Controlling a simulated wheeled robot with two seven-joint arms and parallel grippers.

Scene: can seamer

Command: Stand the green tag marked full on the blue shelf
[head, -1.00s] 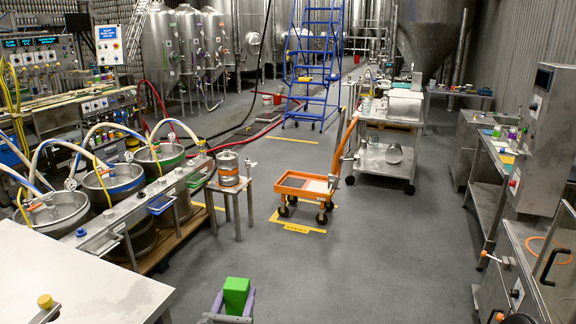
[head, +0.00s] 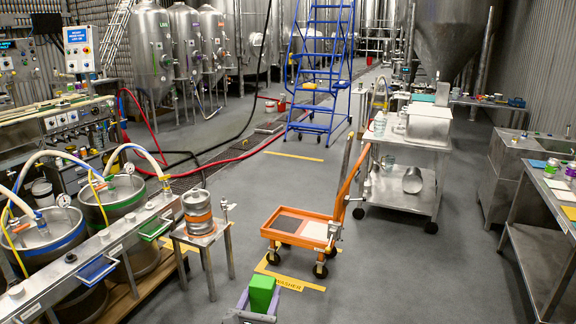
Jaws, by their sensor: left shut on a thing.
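A plain green block, the tag (head: 262,294), is held upright at the bottom of the head view; no marking on it can be read from here. My left gripper (head: 258,309) is shut on it, with purple fingers on either side of its lower part. The blue shelf (head: 98,268) is a small tray on the front of the steel rail at the left, and it looks empty. The gripper is to the right of this shelf and well apart from it. My right gripper is not in view.
A similar green shelf (head: 155,229) is farther along the rail (head: 75,262). A small stand (head: 203,236) with an orange-banded keg (head: 198,211) stands right of it. An orange cart (head: 300,228) is ahead. Grey floor (head: 420,280) is free at the right.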

